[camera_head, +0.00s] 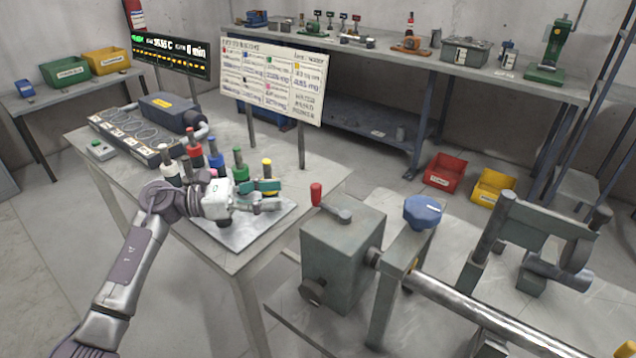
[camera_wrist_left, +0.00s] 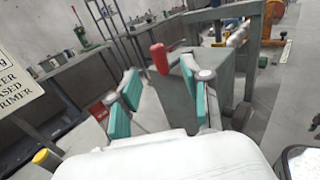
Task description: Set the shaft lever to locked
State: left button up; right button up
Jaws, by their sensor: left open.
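The shaft lever has a red grip (camera_head: 316,193) standing upright at the left end of a short grey arm, on top of a grey-green housing (camera_head: 335,258). My left gripper (camera_head: 277,194) is open and empty, to the left of the lever and apart from it, above the tray on the table. In the left wrist view the red grip (camera_wrist_left: 159,58) appears beyond the gap between the teal finger pads, with the housing (camera_wrist_left: 212,72) behind the right finger. My left gripper (camera_wrist_left: 160,78) touches neither. My right gripper is not in view.
A sign board (camera_head: 272,80) stands at the table's back edge. A blue knob (camera_head: 423,211) and a metal shaft (camera_head: 470,309) lie right of the housing. Floor shows between table and housing.

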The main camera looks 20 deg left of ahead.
aim_at(316, 204)
pick_arm(q)
jog(key=p+x, duration=0.2)
jog(key=x, duration=0.7)
jog(key=shift+w, duration=0.15)
jog(key=shift+d+f, duration=0.1)
jog(key=shift+c, duration=0.6)
grip_shut()
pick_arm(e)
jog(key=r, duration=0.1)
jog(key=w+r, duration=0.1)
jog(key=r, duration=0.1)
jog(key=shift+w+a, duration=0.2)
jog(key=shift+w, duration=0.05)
